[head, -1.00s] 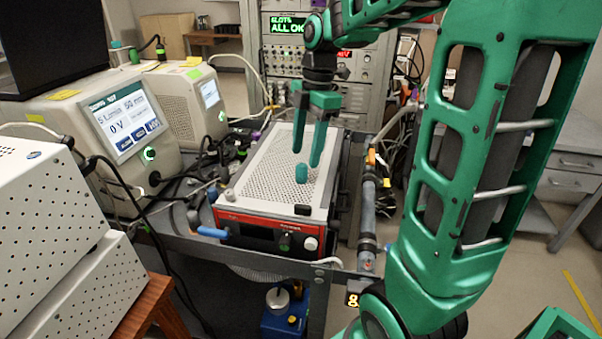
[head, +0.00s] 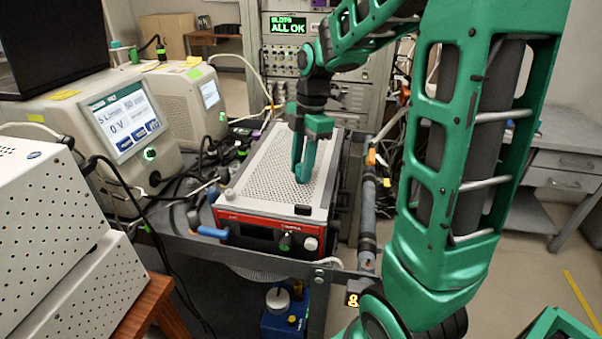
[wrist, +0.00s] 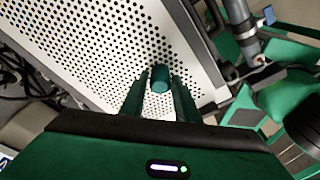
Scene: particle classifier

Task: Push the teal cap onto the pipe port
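The teal cap (wrist: 160,78) stands on the perforated top of the red-fronted instrument. In the wrist view it is between the tips of my gripper's two fingers (wrist: 160,92). I cannot make out the port's opening.
The red-fronted instrument (head: 255,217) sits on the dark cart. A small black block (head: 302,210) lies on its front edge. A beige unit with a screen (head: 125,120) and cables stand to the left. A rack (head: 285,60) reading "ALL OK" stands behind.

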